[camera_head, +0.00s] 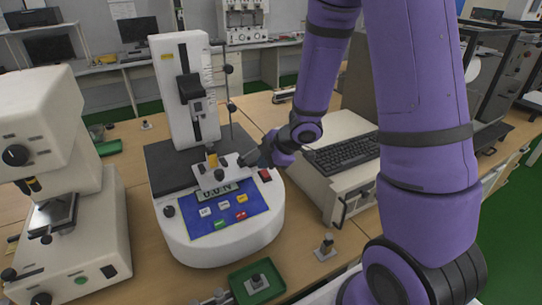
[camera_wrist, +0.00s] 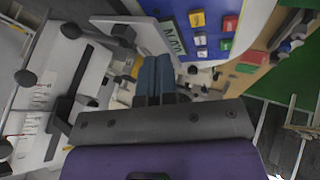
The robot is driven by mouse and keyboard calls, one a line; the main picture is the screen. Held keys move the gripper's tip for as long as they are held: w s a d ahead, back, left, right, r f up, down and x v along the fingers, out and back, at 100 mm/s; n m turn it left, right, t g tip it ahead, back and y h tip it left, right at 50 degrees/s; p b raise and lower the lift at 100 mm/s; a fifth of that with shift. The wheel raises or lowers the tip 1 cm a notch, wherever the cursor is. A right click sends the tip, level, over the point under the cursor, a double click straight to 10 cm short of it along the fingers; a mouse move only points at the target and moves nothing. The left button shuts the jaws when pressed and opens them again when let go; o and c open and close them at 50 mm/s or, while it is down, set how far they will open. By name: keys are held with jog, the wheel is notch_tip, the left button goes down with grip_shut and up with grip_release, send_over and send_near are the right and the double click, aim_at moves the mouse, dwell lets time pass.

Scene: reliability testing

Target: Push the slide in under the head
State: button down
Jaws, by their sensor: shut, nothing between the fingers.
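A white tester has a black head (camera_head: 193,90) on its upright column (camera_head: 178,120). Below the head is a white plate, seemingly the slide (camera_head: 208,178), with a small brass-coloured piece (camera_head: 211,158) on it. In the wrist view the slide (camera_wrist: 148,38) lies beside the display, partly hidden by the fingers. My gripper (camera_head: 258,157) is low at the slide's right end. Its blue fingers (camera_wrist: 154,70) are together with nothing between them. I cannot tell whether they touch the slide.
A blue button panel (camera_head: 222,212) and a 0.0 N display (camera_head: 218,190) are in front of the slide. A white microscope-like device (camera_head: 75,200) stands left. A white box with a keyboard (camera_head: 342,155) is right. A green tray (camera_head: 257,283) lies in front.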

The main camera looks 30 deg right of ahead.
aim_at(244, 168)
jog(key=x, duration=0.5)
jog(key=shift+r, duration=0.1)
jog(key=w, duration=0.2)
jog(key=shift+w, duration=0.25)
jog(key=shift+w+r, duration=0.1)
jog(key=shift+w, duration=0.55)
